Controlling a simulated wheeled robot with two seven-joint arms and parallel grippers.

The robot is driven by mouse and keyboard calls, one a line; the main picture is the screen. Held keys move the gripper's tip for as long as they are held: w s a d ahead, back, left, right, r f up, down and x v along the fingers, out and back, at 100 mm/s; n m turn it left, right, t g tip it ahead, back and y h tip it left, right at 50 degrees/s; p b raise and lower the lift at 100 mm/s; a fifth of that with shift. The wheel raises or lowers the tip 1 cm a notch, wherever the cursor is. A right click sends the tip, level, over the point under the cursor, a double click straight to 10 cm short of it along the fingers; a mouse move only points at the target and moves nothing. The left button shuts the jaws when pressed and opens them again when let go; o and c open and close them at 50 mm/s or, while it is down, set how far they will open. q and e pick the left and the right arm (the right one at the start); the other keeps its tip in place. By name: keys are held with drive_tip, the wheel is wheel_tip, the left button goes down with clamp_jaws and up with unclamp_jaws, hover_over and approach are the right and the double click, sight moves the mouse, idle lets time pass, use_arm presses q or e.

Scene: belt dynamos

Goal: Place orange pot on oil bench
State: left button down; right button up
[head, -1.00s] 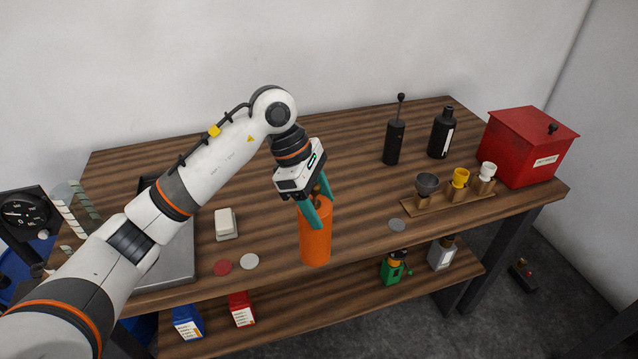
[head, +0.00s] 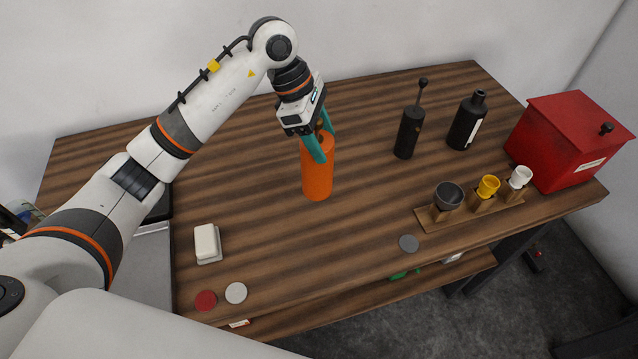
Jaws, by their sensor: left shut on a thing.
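The orange pot (head: 318,172) is a tall orange cylinder with a narrower top, upright over the middle of the wooden bench (head: 270,235). My left gripper (head: 320,142) comes down on it from above, its teal fingers shut around the pot's top. I cannot tell whether the pot's base touches the bench top. The pot's top is partly hidden by the fingers. My right gripper is not in view.
A wooden rack (head: 470,208) with black, yellow and white cups stands at the right, near a red box (head: 568,140). Two black bottles (head: 409,132) (head: 467,120) stand behind it. A white block (head: 207,243) and red, white and grey discs lie near the front edge.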

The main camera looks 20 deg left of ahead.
sight(321, 169)
use_arm(q)
drive_tip(key=shift+s+f+p, duration=0.1)
drive_tip(key=shift+f+p, duration=1.35)
drive_tip(key=shift+f, duration=2.9)
drive_tip(key=c, duration=0.9)
unclamp_jaws()
drive_tip(key=shift+f, duration=0.2)
drive_tip(key=o, duration=0.5)
drive_tip(key=shift+c, duration=0.2)
drive_tip(key=shift+r, duration=0.15)
